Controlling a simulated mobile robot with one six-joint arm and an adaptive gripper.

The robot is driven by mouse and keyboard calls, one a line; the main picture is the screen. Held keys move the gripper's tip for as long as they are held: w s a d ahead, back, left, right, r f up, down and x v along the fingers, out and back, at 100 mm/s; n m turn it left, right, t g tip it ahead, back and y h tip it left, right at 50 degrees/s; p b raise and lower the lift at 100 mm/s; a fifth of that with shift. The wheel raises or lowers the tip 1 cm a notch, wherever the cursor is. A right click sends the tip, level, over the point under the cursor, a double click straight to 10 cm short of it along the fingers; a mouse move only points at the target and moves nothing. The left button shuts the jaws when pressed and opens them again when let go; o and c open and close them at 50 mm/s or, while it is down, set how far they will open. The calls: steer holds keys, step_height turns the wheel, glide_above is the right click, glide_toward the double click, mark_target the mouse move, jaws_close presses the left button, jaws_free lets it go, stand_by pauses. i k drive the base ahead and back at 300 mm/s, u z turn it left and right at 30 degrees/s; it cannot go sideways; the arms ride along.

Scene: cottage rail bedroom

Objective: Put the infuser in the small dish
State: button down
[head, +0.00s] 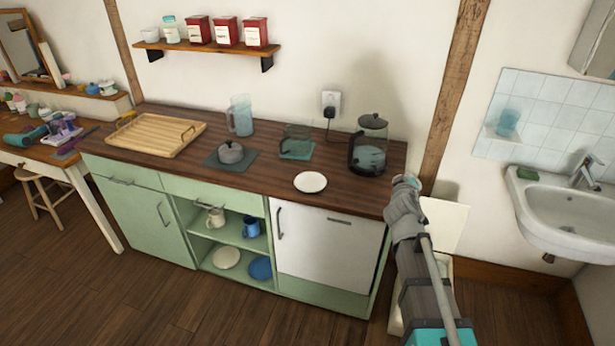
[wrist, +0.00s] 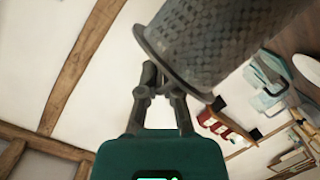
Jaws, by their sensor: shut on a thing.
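In the wrist view a grey mesh infuser (wrist: 218,38), a woven-looking cylinder with a flared rim, fills the upper middle. My gripper (wrist: 165,88) is shut on it near the rim. In the head view my gripper (head: 406,181) is at the right front end of the counter, seen from behind; the infuser cannot be made out there. A small white round dish (head: 310,182) lies flat on the counter near its front edge, left of my gripper and apart from it. The dish looks empty.
The wooden counter (head: 270,185) holds a dark-lidded glass jug (head: 370,158) close to my gripper, a glass vessel (head: 297,138), a blue pitcher (head: 240,115), a grey lidded pot (head: 230,152) and a wooden tray (head: 157,133). A sink (head: 570,210) is at right.

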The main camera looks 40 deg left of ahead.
mark_target(310, 183)
steer(key=u, duration=0.4)
steer(key=i, duration=0.9)
steer(key=u, duration=0.55)
